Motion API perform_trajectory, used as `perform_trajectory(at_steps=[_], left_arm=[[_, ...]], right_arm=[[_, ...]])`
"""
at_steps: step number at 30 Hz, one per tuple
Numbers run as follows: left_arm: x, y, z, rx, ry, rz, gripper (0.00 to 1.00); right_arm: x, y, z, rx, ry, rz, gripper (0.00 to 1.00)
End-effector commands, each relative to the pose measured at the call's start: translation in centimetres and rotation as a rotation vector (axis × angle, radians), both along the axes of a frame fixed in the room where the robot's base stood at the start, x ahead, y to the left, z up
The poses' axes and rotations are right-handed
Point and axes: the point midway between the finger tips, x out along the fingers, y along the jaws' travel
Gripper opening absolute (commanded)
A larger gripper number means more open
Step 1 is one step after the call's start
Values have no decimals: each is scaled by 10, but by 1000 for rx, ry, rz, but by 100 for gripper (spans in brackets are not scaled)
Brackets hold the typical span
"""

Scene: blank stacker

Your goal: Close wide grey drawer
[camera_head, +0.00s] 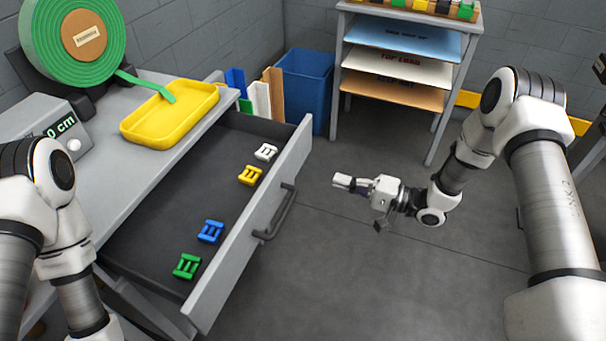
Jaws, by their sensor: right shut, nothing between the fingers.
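The wide grey drawer (292,165) is pulled out from under the grey workbench (178,160) on the left. Its front panel carries a dark bar handle (277,212). Inside lie white, yellow, blue and green buckles in a row on the dark drawer floor. My right gripper (340,181) is shut and empty, in the air to the right of the drawer front and apart from it, pointing left. My left arm comes in at the lower left, but its gripper is out of view.
A yellow tray (170,116), a green webbing roll (72,38) and a grey length display (47,128) sit on the workbench. A blue bin (305,80) and a shelf rack (400,58) stand behind. The floor right of the drawer is clear.

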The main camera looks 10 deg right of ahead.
Motion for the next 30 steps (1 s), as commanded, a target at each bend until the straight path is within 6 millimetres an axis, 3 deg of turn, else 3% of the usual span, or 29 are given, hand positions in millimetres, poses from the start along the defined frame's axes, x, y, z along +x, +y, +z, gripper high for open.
perform_trajectory(at_steps=[12, 18, 30], left_arm=[[0, 0, -7, 0, 1, 0, 70], [0, 0, -7, 0, 1, 0, 70], [0, 0, -8, 0, 1, 0, 70]], right_arm=[[50, 72, -1, -1, -2, 4, 0], [60, 84, 0, 1, 1, 1, 0], [62, 86, -1, 0, 0, 0, 0]])
